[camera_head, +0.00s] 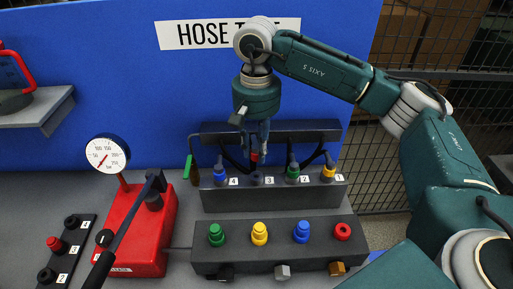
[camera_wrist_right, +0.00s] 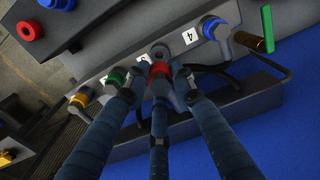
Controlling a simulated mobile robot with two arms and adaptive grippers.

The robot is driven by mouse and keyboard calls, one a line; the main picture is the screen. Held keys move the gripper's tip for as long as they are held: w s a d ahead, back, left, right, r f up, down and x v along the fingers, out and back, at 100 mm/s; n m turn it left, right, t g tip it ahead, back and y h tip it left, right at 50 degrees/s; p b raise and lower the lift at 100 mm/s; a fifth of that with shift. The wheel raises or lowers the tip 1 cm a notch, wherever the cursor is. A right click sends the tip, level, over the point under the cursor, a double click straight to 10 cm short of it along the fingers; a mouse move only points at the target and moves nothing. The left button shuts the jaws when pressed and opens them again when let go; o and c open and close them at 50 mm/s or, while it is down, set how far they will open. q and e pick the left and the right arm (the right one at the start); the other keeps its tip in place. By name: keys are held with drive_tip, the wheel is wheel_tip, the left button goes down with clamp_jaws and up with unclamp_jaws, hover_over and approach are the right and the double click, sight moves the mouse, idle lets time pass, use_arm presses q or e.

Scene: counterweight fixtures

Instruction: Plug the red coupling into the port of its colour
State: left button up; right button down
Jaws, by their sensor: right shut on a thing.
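My right gripper (camera_head: 258,143) points down over the rear rack (camera_head: 300,198). It is shut on the red coupling (camera_head: 254,157), which also shows between the fingers in the right wrist view (camera_wrist_right: 160,70). The coupling is above the dark post (camera_head: 257,178) at label 3; I cannot tell if they touch. The red port (camera_head: 342,231) is a red ring with a dark centre at the right end of the front block (camera_head: 270,251). It also shows at upper left in the right wrist view (camera_wrist_right: 28,31). My left gripper is out of view.
Blue (camera_head: 220,174), green (camera_head: 292,172) and yellow (camera_head: 328,171) couplings stand in the rack with dark hoses behind. Green (camera_head: 216,235), yellow (camera_head: 260,233) and blue (camera_head: 301,232) fittings share the front block. A red gauge pump (camera_head: 140,235) with a lever stands left.

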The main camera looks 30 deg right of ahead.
drive_tip(key=shift+s+d+f+b, duration=0.1)
drive_tip(key=shift+s+d+b, duration=0.15)
drive_tip(key=shift+s, duration=0.2)
drive_tip(key=s+d+b, duration=0.4)
drive_tip(key=s+d, duration=0.1)
drive_tip(key=s, duration=0.6)
drive_tip(key=s+d+m+b, duration=0.1)
drive_tip(key=s+d+b, duration=0.4)
drive_tip(key=s, duration=0.6)
drive_tip(key=shift+s+d+m, duration=0.15)
drive_tip(key=shift+s+m, duration=0.15)
drive_tip(key=shift+s, duration=0.1)
drive_tip(key=shift+f+b, duration=1.2)
drive_tip(key=shift+b, duration=0.3)
